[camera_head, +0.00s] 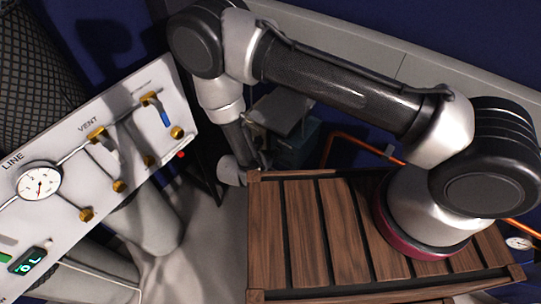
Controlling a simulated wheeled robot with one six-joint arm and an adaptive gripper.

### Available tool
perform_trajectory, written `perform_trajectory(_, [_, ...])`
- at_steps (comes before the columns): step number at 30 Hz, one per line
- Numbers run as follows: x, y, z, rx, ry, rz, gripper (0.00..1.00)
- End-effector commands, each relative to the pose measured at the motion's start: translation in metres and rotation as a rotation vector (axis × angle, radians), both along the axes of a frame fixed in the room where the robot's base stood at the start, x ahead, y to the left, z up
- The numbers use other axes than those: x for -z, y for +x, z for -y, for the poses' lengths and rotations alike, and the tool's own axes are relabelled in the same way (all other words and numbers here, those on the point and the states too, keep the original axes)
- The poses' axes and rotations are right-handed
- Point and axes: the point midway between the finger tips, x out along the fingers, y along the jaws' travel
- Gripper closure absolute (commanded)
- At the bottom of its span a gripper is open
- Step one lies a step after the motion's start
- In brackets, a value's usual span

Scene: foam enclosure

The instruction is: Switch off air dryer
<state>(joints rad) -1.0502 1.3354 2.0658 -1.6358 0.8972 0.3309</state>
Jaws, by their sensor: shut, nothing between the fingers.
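A white panel (70,160) at the left carries the printed words LINE and VENT, and I see no label reading air dryer. A round gauge (39,182) is on it, with a small lit display (27,261) below. A valve with a blue handle (165,117) is at its upper right. Several brass fittings lie along the pipe lines. I cannot tell which thing is the air dryer or its switch. My arm reaches down to a wrist joint (231,171) right of the panel; my gripper does not show.
My arm base stands on a slatted wooden platform (297,230). Grey cylinders (150,222) stand behind and below the panel. Dark equipment (285,112) and an orange pipe (365,146) are behind the platform. A mesh cylinder (38,75) is at the upper left. A grey ledge (425,75) runs along the back.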

Motion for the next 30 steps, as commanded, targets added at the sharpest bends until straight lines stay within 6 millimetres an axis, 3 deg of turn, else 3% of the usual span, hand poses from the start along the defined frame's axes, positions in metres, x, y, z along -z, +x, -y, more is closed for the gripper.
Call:
perform_trajectory(20, [-0.004,0.006,0.005,0.001,0.003,-0.003,1.00])
perform_trajectory(30, [-0.018,0.006,0.004,0.001,0.004,-0.002,1.00])
